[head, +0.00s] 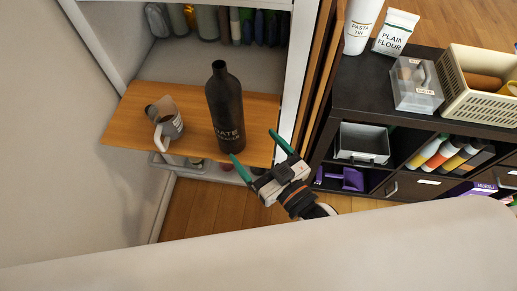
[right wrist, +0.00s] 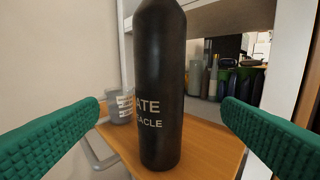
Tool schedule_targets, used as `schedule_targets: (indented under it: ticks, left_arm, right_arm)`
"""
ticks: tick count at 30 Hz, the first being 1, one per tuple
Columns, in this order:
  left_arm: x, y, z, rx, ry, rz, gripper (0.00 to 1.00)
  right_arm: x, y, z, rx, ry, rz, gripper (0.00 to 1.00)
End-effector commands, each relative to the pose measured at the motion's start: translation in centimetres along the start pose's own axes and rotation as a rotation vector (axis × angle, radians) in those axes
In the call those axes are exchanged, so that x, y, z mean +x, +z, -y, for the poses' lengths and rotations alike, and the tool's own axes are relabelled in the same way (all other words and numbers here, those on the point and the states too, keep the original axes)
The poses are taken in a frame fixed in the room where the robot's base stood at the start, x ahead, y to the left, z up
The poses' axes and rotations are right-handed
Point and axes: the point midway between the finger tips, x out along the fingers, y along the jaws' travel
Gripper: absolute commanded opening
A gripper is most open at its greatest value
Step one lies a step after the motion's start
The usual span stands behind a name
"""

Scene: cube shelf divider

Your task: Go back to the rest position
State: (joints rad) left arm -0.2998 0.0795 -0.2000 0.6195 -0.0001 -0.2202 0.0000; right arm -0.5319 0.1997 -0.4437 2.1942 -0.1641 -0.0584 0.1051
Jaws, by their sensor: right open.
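My right gripper (head: 258,157) is open in the head view, just in front of and to the right of a dark bottle (head: 224,108). The bottle stands upright on a wooden board (head: 180,98) at the white cabinet. In the right wrist view the bottle (right wrist: 160,85) stands beyond and between the two green fingers, and neither finger appears to touch it. A grey mug (head: 166,124) with a white handle is on the board left of the bottle; it also shows in the right wrist view (right wrist: 119,107), partly behind the bottle. My left gripper is not in view.
A dark shelf unit (head: 345,95) stands to the right, with a clear box (head: 415,84), a cream basket (head: 455,90) and a flour bag (head: 396,32) on top. Wooden panels (head: 318,75) stand between cabinet and unit. A pale surface (head: 250,250) spans the foreground.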

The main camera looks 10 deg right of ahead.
Motion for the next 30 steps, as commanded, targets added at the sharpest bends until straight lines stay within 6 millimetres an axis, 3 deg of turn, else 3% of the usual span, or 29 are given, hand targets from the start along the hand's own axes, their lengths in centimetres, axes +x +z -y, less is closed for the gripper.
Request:
schedule_targets:
  ticks: [19, 25, 30]
  left_arm:
    - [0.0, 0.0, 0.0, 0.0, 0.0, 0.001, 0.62]
    - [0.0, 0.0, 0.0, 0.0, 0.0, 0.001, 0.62]
    - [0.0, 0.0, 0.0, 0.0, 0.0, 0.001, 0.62]
  right_arm:
    - [0.0, -0.7, 0.8, -0.001, -0.021, -0.055, 0.88]
    - [-1.5, -4.1, 4.4, 0.009, -0.124, -0.349, 0.88]
    - [-5.3, -7.2, 7.3, 0.042, -0.208, -0.666, 0.88]
